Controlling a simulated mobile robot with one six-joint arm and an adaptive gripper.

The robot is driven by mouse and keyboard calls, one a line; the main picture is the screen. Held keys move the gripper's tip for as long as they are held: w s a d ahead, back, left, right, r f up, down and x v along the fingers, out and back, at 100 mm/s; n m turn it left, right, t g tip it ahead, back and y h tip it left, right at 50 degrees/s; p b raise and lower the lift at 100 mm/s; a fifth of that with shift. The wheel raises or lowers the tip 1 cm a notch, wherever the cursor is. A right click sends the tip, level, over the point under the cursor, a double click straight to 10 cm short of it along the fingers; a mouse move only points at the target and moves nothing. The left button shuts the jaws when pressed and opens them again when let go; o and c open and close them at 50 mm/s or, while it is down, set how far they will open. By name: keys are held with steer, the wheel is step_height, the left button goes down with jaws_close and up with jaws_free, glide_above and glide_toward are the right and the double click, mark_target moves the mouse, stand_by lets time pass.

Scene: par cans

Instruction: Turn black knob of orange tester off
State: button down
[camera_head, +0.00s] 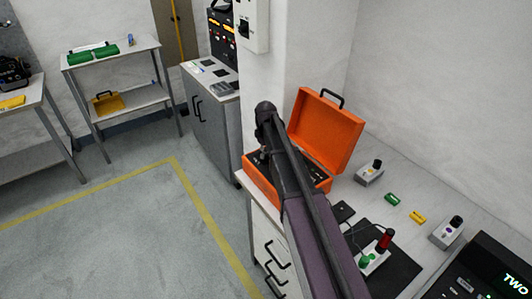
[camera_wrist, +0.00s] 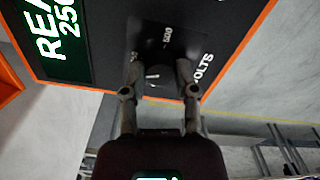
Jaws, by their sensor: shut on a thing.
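The orange tester (camera_head: 325,132) is an open case with its lid up, standing on the bench. Its black panel fills the top of the wrist view, with an orange rim (camera_wrist: 233,107). A lit display (camera_wrist: 58,25) reads "REA" and "250", the rest cut off. The black knob (camera_wrist: 158,76) sits on the panel near the marks "500" and "VOLTS", with a pale pointer line. My gripper (camera_wrist: 160,72) has a finger on either side of the knob and is shut on it. In the head view my arm hides much of the panel, and the knob cannot be made out.
Small grey boxes (camera_head: 369,173), a green block (camera_head: 392,199) and a yellow block (camera_head: 418,217) lie on the bench right of the case. A black mat (camera_head: 400,262) holds a white device with red and green plugs. The floor at left is clear.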

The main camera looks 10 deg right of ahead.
steer(key=n, duration=0.7)
steer(key=shift+s, duration=0.1)
steer(key=n, duration=0.4)
steer(key=shift+n, duration=1.9)
steer(key=shift+c, duration=1.8)
jaws_free()
steer(key=shift+m, duration=0.4)
